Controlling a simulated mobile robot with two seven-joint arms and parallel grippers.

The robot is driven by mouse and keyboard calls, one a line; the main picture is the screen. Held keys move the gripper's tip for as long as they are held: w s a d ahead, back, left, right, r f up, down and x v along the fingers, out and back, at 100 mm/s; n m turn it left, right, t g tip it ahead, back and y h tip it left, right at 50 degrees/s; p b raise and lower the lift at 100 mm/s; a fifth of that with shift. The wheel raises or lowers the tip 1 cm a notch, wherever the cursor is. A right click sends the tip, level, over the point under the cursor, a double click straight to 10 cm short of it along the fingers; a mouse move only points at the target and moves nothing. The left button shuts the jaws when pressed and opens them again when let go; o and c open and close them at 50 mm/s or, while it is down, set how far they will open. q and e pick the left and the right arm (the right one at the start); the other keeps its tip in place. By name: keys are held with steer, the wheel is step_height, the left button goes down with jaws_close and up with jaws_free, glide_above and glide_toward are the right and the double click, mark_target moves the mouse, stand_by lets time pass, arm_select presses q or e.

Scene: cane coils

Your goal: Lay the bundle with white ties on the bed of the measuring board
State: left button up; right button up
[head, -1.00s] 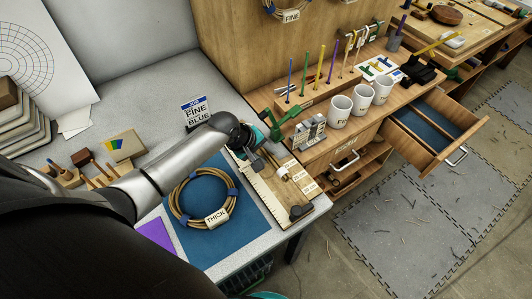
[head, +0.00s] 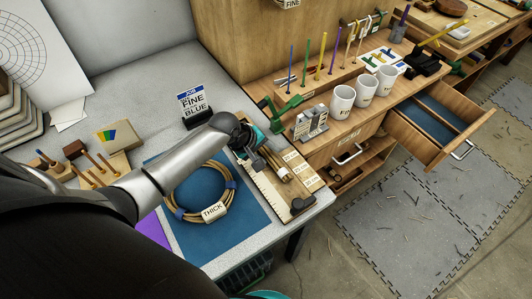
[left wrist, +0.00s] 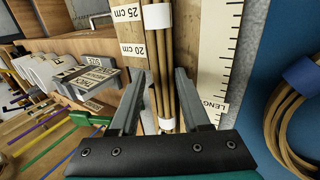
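The bundle with white ties (left wrist: 160,55) is several thin tan canes with a white tie (left wrist: 167,123). It appears to lie lengthwise on the bed of the measuring board (head: 267,188), between the scale strip and the cm labels. My left gripper (left wrist: 161,80) points down over the board. Its fingers stand either side of the bundle, with slim gaps showing, so it looks open. In the head view the gripper (head: 262,155) hides part of the bundle (head: 282,169). My right gripper is not in view.
A coil labelled THICK with blue ties (head: 233,196) lies on the blue mat (head: 240,235) beside the board. A job card (head: 193,102) reads FINE BLUE. White mugs (head: 341,101) stand on the wooden bench at right, above an open drawer (head: 430,125).

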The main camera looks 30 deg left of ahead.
arm_select(q)
steer(key=shift+o, duration=1)
steer(key=shift+s+a+f, duration=0.1)
steer(key=shift+s+f, duration=0.1)
steer(key=shift+f, duration=0.05)
steer(key=shift+s, duration=0.1)
steer(key=shift+s+f, duration=0.1)
steer(key=shift+f, duration=0.05)
steer(key=shift+a, duration=0.1)
steer(key=w+p+v, duration=0.1)
steer(key=p+v, duration=0.3)
steer(key=v, duration=1.1)
steer(key=shift+r, duration=0.55)
steer(key=shift+s, duration=0.1)
